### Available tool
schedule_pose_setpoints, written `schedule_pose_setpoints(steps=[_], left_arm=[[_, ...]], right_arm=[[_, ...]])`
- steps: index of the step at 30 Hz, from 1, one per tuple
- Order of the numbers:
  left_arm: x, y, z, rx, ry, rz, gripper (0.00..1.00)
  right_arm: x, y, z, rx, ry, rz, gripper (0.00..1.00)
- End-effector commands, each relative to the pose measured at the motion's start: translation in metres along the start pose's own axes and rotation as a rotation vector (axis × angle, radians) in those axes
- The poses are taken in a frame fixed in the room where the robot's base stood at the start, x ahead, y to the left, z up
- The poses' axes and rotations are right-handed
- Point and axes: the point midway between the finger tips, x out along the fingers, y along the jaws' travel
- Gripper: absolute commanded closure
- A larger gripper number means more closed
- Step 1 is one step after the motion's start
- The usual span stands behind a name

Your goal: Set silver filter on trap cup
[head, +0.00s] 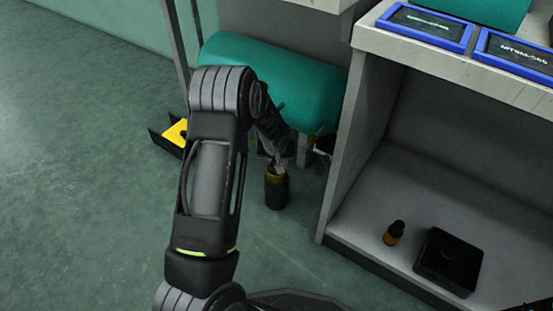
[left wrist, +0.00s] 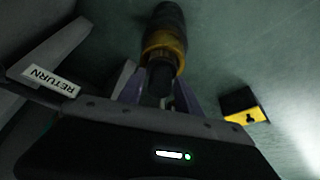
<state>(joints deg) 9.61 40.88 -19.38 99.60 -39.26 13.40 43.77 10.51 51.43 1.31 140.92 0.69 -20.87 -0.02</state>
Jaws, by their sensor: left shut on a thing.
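A black cup with a yellow-amber upper band, which I take for the trap cup (head: 276,190), stands on the green floor beside the shelf unit. It also shows in the left wrist view (left wrist: 165,25), beyond my fingers. My left gripper (head: 281,162) points down at the cup's mouth. In the left wrist view its fingers (left wrist: 158,88) are shut on a dark-looking cylindrical piece, seemingly the silver filter (left wrist: 160,80), in line with the yellow band. Shadow hides its colour, and I cannot tell whether it touches the cup. My right gripper is not in view.
A green tank (head: 300,85) lies behind the arm. The shelf (head: 375,215) at right holds a small black-and-yellow bottle (head: 393,233) and a black tray (head: 447,262). A yellow-and-black item (head: 176,133) lies on the floor at left. A RETURN label (left wrist: 50,80) shows near the gripper.

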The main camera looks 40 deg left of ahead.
Motion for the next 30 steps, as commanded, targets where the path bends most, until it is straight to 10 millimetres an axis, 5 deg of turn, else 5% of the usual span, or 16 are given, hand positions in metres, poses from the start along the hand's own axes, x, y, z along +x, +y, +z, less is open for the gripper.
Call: schedule_pose_setpoints(steps=[7,8,11,20,30], left_arm=[[0.005,0.001,0.002,0.000,0.000,0.001,1.00],[0.005,0.001,0.002,0.000,0.001,0.001,0.58],[0.004,0.000,0.002,0.000,0.001,0.001,0.50],[0.003,0.000,0.002,0.000,0.000,0.000,0.50],[-0.024,0.001,0.001,0.001,0.000,0.001,0.50]], right_arm=[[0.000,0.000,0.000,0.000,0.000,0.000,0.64],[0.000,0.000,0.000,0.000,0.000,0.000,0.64],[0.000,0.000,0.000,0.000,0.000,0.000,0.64],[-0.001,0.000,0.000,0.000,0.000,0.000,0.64],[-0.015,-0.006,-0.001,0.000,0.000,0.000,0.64]])
